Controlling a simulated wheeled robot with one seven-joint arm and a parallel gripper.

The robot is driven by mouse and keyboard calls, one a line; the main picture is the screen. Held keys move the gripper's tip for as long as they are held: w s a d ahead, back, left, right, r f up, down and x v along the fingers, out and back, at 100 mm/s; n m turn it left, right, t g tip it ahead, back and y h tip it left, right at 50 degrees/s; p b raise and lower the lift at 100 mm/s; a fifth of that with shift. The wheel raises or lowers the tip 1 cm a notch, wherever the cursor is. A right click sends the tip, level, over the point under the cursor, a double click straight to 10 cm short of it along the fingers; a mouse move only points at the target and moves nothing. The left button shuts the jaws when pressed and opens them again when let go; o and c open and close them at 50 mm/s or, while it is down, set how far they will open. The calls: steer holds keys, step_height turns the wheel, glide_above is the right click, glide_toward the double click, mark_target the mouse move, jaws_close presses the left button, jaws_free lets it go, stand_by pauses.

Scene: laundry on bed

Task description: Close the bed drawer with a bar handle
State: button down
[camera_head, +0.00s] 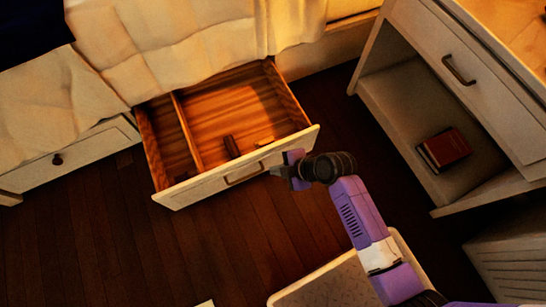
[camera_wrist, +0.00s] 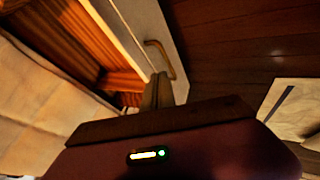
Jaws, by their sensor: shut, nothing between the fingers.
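The bed drawer (camera_head: 200,187) with a bar handle (camera_head: 245,175) is pulled out from under the bed. Its front is white and its inside is brown wood with a divider. My gripper (camera_head: 277,171) is at the drawer front, just right of the bar handle, with its fingers shut and empty. In the wrist view my fingertips (camera_wrist: 159,82) are close to the drawer front (camera_wrist: 148,35), beside the bar handle (camera_wrist: 161,58). I cannot tell if they touch it.
A second bed drawer (camera_head: 75,158) with a round knob is shut at the left. A white nightstand (camera_head: 415,75) with a bar-handled drawer and a red book (camera_head: 444,149) stands at the right. Small items (camera_head: 232,147) lie inside the open drawer. Dark floor (camera_head: 130,255) in front is mostly clear.

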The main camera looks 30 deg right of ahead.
mark_target(251, 161)
steer(key=b+x, duration=0.1)
steer(key=x, duration=0.2)
steer(key=w+b+x, duration=0.1)
steer(key=b+x, duration=0.1)
steer(key=x, duration=0.1)
steer(key=b+x, duration=0.1)
steer(key=x, duration=0.2)
steer(key=shift+w+d+r, duration=0.2)
steer(key=shift+w, duration=0.35)
steer(key=shift+w+r+b, duration=0.1)
steer(key=shift+w+b, duration=0.3)
steer(key=shift+w, duration=0.35)
